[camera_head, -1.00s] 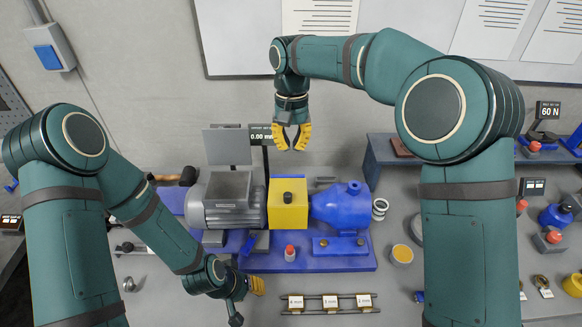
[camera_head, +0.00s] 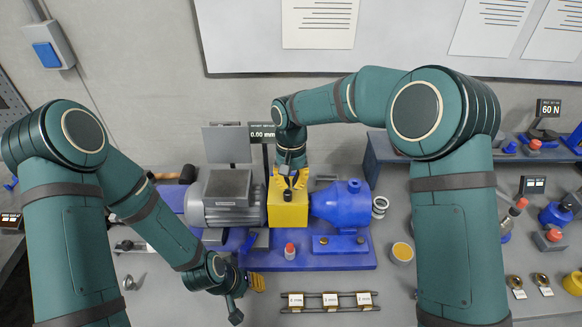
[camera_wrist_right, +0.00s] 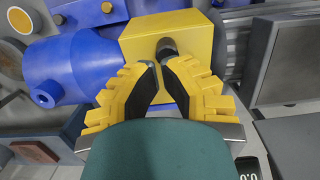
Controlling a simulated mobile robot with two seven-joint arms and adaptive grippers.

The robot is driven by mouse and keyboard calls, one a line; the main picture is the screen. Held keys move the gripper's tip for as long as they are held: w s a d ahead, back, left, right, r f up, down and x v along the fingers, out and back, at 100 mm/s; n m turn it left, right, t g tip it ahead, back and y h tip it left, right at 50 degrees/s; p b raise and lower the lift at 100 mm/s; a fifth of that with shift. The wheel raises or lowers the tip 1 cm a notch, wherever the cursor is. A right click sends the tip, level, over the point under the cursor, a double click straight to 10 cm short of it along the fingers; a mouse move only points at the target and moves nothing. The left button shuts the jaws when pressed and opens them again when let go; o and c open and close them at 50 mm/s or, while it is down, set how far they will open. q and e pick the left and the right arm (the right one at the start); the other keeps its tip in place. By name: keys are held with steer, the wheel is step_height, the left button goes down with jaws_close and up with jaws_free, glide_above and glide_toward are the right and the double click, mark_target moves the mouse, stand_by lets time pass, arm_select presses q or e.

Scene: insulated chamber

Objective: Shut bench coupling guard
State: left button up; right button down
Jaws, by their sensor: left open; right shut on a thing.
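The yellow coupling guard (camera_head: 287,213) is a box on the bench between the grey motor (camera_head: 235,210) and the blue pump (camera_head: 340,203). It looks seated over the coupling, which is hidden. A dark knob (camera_head: 288,196) stands on its top. My right gripper (camera_head: 289,183) reaches down from the back with its yellow fingers closed at the knob. In the right wrist view, the fingertips (camera_wrist_right: 162,62) meet around the knob (camera_wrist_right: 166,47) on the guard (camera_wrist_right: 185,40). My left gripper (camera_head: 256,283) is open and empty, low over the bench front, left of centre.
The blue baseplate (camera_head: 345,262) carries the machine and a red-topped button (camera_head: 290,251). A rail with several labelled pieces (camera_head: 330,301) lies in front. A display (camera_head: 262,136) stands behind the guard. Several devices fill the right side.

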steer(key=shift+s+f, duration=0.1)
steer(key=shift+f, duration=0.4)
